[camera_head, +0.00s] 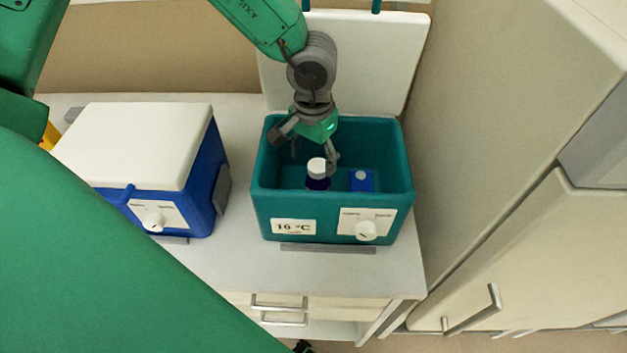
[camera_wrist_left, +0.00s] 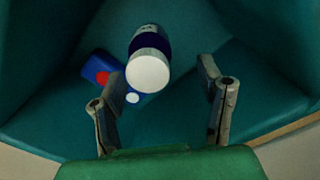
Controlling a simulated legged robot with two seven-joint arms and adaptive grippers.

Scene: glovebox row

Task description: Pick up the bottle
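The bottle has a white cap and a dark blue body (camera_head: 317,183). It stands inside the open teal cooler box (camera_head: 330,200), left of the box's middle. In the left wrist view the bottle's white cap (camera_wrist_left: 148,71) shows just beyond the fingertips, between their lines. My left gripper (camera_head: 313,152) reaches down into the box, just above and behind the bottle. In the left wrist view its two fingers (camera_wrist_left: 164,86) are spread apart with nothing between them. My right gripper is not in view.
A blue box (camera_head: 361,184) with a white round spot lies in the teal cooler, right of the bottle. The cooler's white lid (camera_head: 385,60) is raised behind. A closed blue cooler (camera_head: 135,145) stands left. A tall cabinet (camera_head: 500,110) is close on the right.

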